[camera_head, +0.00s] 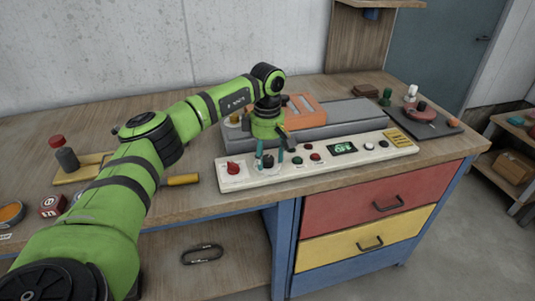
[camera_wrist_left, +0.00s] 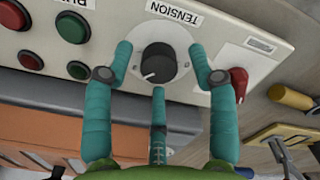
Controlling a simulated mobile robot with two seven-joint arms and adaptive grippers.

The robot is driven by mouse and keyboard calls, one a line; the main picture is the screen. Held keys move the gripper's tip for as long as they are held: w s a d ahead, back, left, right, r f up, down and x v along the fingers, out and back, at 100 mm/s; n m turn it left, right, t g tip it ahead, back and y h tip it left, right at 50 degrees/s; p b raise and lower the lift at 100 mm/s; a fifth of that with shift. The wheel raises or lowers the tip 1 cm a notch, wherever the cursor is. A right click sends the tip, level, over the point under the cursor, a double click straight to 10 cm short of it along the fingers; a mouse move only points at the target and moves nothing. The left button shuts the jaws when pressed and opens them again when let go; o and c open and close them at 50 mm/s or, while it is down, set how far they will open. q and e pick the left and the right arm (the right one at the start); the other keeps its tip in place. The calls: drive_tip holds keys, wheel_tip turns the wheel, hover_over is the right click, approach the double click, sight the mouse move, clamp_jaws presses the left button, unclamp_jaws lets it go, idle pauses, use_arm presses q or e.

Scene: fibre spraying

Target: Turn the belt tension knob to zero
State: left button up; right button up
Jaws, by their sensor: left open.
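The tension knob (camera_wrist_left: 158,62) is black and round with a white pointer line. It sits on a pale round plate, beside an upside-down "TENSION" label (camera_wrist_left: 174,14) in the left wrist view. Its pointer line aims to the lower left there. It also shows in the head view as a dark knob (camera_head: 268,161) on the white control panel (camera_head: 345,156). My left gripper (camera_wrist_left: 160,50) has teal fingers, open, with two on opposite sides of the knob and a third below it. Gaps show between fingers and knob. In the head view the gripper (camera_head: 269,154) hangs over the panel. My right gripper is not in view.
A red switch (camera_head: 233,168) sits left of the knob on the panel. Red and green buttons (camera_head: 297,160) and a small display (camera_head: 342,148) lie to its right. A grey machine with an orange part (camera_head: 305,104) stands behind. The workbench carries several other items.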

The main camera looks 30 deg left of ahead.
use_arm(q)
drive_tip(key=shift+f, duration=0.3)
drive_tip(key=c, duration=1.1)
